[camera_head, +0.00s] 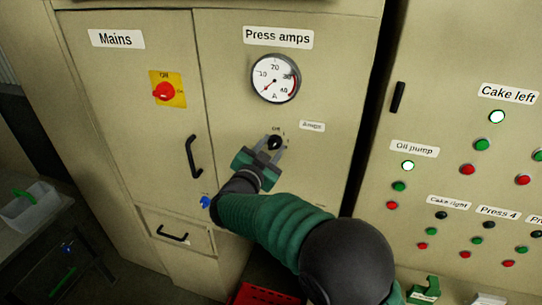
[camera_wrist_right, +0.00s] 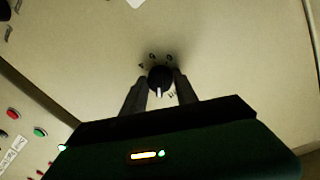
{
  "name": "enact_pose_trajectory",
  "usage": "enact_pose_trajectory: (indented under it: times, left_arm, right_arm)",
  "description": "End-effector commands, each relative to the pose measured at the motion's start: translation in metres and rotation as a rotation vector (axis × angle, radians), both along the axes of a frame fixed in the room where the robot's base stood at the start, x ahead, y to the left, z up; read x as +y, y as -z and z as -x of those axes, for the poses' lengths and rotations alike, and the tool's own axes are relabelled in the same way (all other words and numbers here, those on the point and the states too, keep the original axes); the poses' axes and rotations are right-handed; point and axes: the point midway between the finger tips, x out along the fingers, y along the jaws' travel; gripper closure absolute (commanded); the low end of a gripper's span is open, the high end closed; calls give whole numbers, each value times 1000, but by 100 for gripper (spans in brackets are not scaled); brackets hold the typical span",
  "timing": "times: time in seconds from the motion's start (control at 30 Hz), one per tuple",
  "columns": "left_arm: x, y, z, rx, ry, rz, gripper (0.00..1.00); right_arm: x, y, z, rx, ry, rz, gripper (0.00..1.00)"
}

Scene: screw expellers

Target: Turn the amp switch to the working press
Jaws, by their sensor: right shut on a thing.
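The amp switch is a small black round knob (camera_head: 275,142) on the beige cabinet door, under the "Press amps" gauge (camera_head: 275,78) and left of the "Amps" label (camera_head: 312,126). My right gripper (camera_head: 271,146) is shut on the knob, one finger on each side. In the right wrist view the knob (camera_wrist_right: 160,78) sits between the two fingertips (camera_wrist_right: 159,84), with a pale pointer mark toward the gripper. The gauge needle points to the lower left. My left gripper is not in view.
A red mains switch (camera_head: 164,91) on a yellow plate and a black door handle (camera_head: 193,157) are on the left. The right panel has several lamps and buttons; the "Cake left" lamp (camera_head: 497,117) and "Oil pump" lamp (camera_head: 408,166) glow white. A red crate (camera_head: 262,294) stands below.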

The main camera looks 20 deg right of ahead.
Motion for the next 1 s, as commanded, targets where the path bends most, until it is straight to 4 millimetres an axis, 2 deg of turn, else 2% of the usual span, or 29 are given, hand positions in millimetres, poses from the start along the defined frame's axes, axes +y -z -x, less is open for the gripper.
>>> enact_pose_trajectory:
  times: [0.03,0.5,0.7,1.0]
  left_arm:
    - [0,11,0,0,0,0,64]
    - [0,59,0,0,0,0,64]
    - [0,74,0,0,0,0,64]
    - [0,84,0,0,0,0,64]
  right_arm:
    - [0,5,1,-27,1,-38,100]
    - [-1,6,2,-265,3,-395,100]
    - [-1,6,2,-338,4,-509,100]
    - [-2,5,2,-399,7,-602,100]
